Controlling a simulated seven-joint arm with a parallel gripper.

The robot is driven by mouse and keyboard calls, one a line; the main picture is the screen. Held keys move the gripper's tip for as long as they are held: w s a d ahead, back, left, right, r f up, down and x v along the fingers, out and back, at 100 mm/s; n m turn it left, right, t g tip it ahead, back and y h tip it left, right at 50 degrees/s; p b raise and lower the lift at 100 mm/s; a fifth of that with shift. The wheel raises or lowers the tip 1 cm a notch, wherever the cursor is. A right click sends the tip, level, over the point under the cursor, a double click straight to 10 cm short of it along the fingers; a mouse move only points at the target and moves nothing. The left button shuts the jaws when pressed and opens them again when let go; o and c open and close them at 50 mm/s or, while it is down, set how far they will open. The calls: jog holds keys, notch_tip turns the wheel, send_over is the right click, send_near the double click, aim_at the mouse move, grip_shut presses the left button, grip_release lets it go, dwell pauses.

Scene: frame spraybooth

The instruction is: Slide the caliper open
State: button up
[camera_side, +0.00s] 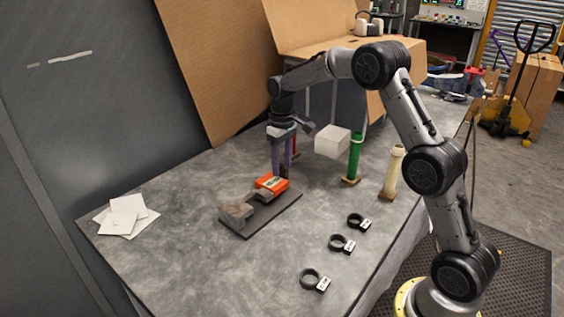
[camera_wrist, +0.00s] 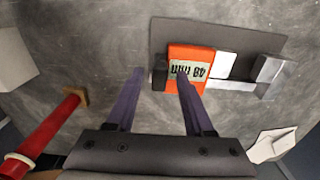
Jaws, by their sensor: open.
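The caliper has an orange slider (camera_side: 271,185) on a dark base plate (camera_side: 281,208), with a grey block (camera_side: 236,214) at the plate's near-left end. In the wrist view the slider (camera_wrist: 190,68) shows "48 mm" upside down, and the grey block (camera_wrist: 269,70) is on the right. A small dark post (camera_wrist: 160,77) stands at the slider's left edge. My gripper (camera_side: 281,172) is open and points down at the slider's far end. In the wrist view its purple fingers (camera_wrist: 160,72) appear on either side of the post, the right one overlapping the slider. Contact cannot be told.
Several posts stand to the right, including a green one (camera_side: 354,158) and a cream one (camera_side: 392,172); a white block (camera_side: 332,141) is beside the green one. Black tagged rings (camera_side: 342,243) lie near the right edge. White cards (camera_side: 125,214) lie left. The front-left table is clear.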

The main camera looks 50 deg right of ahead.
jog(key=shift+r, duration=0.15)
notch_tip(320, 180, up, 14)
jog(key=shift+f, duration=0.2)
dwell(0.5)
